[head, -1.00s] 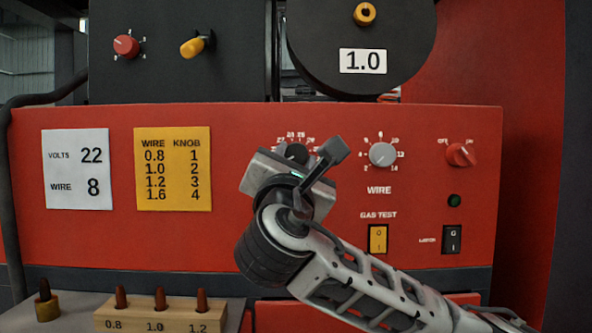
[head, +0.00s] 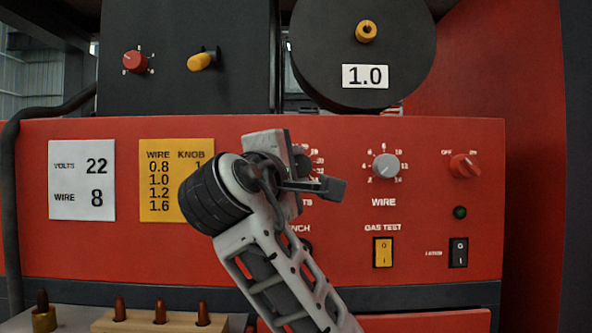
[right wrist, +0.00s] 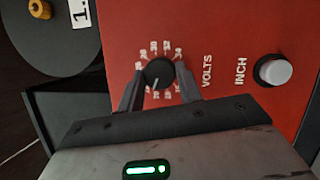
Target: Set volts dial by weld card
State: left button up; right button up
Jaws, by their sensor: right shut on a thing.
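The white weld card (head: 82,180) on the left of the red panel reads VOLTS 22, WIRE 8. In the right wrist view the black volts dial (right wrist: 158,74) sits between the fingers of my right gripper (right wrist: 159,72), which is shut on it. The dial's pale pointer line points toward the bottom of that picture; the scale numbers around it are too blurred to read surely. In the head view my right gripper (head: 300,172) hides the volts dial and part of its scale. My left gripper is not in view.
The yellow wire/knob card (head: 160,205) is partly covered by my right arm. Right of the gripper are the grey wire dial (head: 385,166), gas test switch (head: 383,252) and red off/on knob (head: 464,165). The inch button (right wrist: 273,70) lies close to the volts dial.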

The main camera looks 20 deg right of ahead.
jog(key=shift+r+m+g+y+p, duration=0.1)
jog(key=shift+m+g+y+p, duration=0.4)
jog(key=shift+m, duration=1.4)
jog(key=o, duration=1)
jog(key=shift+a, duration=0.1)
